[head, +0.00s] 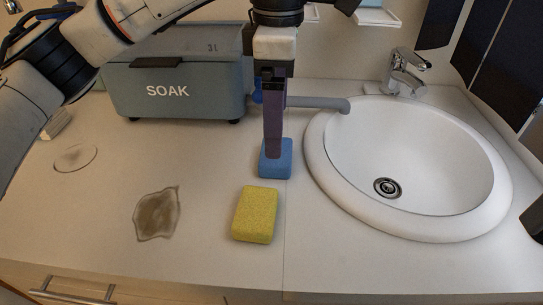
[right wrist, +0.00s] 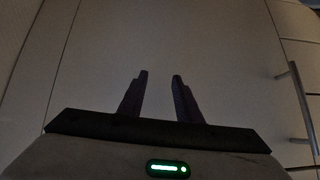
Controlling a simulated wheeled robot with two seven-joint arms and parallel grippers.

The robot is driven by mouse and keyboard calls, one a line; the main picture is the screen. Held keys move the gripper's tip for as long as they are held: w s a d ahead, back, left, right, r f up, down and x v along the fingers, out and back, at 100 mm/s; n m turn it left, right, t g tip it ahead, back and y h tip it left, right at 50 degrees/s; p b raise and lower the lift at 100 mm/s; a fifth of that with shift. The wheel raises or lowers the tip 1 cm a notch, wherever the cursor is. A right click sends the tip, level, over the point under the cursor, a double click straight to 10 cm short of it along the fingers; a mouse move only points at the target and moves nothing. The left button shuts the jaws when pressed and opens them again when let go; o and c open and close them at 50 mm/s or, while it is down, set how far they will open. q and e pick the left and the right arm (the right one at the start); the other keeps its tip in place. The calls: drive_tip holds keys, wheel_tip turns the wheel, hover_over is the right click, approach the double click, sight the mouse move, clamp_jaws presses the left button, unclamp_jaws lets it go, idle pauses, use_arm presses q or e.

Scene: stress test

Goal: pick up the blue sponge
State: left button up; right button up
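The blue sponge (head: 282,171) is on the counter in the head view, left of the sink and behind a yellow sponge (head: 256,214). My left gripper (head: 272,148) points straight down over the blue sponge, its fingertips overlapping the sponge's upper part. The fingers line up in this view, so their gap is hidden and I cannot tell whether they grip it. My right gripper (right wrist: 161,76) shows in the right wrist view with its two fingers apart and nothing between them, in front of a pale cabinet door.
A grey SOAK box (head: 180,92) stands behind on the left. The white sink (head: 330,170) with its tap (head: 405,72) is at the right. A brown stain (head: 157,213) and a faint round mark (head: 75,158) are on the counter. A cabinet handle (right wrist: 302,105) is in the right wrist view.

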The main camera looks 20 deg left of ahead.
use_arm(q)
drive_tip(key=shift+a+f, duration=0.15)
drive_tip(key=shift+f, duration=0.75)
drive_tip(key=f, duration=0.5)
drive_tip(key=shift+w, duration=0.25)
drive_tip(key=shift+r, duration=0.1)
drive_tip(key=c, duration=1.1)
drive_tip(key=shift+r+p, duration=0.35)
drive_tip(key=shift+r, duration=4.65)
